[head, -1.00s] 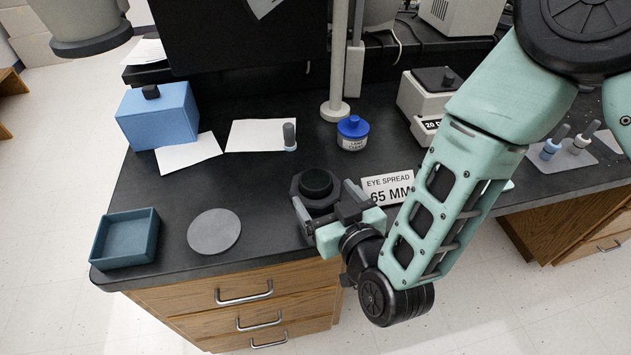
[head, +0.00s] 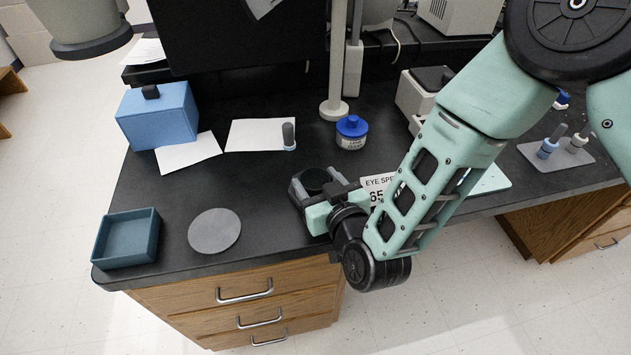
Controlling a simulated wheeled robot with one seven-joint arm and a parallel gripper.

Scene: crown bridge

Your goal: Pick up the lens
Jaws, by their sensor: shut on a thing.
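The lens (head: 315,177) is a dark, round piece with a greenish-black top, near the front edge of the black counter. My gripper (head: 314,187) reaches in from the right, with one finger on each side of the lens, and is shut on it. The fingers and gripper body hide the lens's lower side. I cannot tell whether it still touches the counter.
A grey round disc (head: 214,231) and an open teal tray (head: 126,242) lie to the left. A blue box (head: 157,117), white papers (head: 261,135) and a blue-capped jar (head: 351,133) stand behind. An "EYE SPREAD" sign (head: 373,188) is partly hidden by my arm.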

